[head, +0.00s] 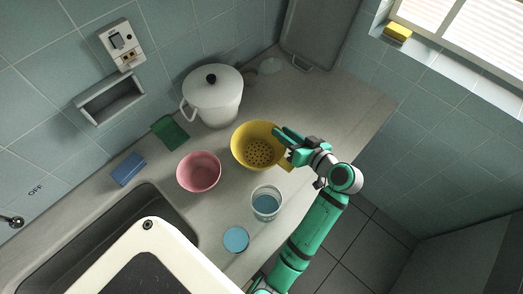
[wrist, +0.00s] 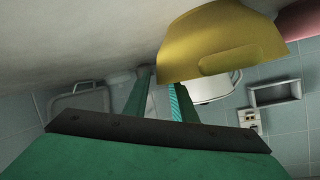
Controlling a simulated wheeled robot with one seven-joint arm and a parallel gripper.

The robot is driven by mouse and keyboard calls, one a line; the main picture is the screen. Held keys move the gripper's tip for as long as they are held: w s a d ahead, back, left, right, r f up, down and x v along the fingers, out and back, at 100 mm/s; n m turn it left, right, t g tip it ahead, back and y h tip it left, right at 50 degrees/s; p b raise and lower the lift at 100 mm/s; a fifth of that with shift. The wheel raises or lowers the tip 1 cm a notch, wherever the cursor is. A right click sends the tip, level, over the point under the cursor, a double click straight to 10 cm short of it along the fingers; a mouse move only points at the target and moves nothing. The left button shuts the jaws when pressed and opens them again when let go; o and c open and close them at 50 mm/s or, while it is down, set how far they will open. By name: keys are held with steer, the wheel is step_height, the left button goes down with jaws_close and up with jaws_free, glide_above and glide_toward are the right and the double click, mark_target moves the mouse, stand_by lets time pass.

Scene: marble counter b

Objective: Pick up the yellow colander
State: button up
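The yellow colander (head: 257,148) stands upright on the counter, its holed bottom showing in the head view. A yellow handle tab shows at its lower right, beside my gripper. My gripper (head: 282,138) is at the colander's right rim, its fingers reaching over the edge. In the wrist view the colander (wrist: 225,40) fills the upper right, with its tab towards the camera. My gripper (wrist: 160,92) shows two fingers with a gap between them, and the colander's edge covers the tip of the right finger. I cannot tell whether either finger touches the colander.
A pink bowl (head: 199,172) stands close left of the colander, and a white lidded pot (head: 213,98) behind it. A glass of blue liquid (head: 266,204) and a blue disc (head: 236,240) are in front. A sink (head: 105,240) is at lower left.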

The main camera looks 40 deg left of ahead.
jaws_close()
steer(key=shift+r, duration=0.15)
step_height(320, 180, up, 18)
stand_by(0.7)
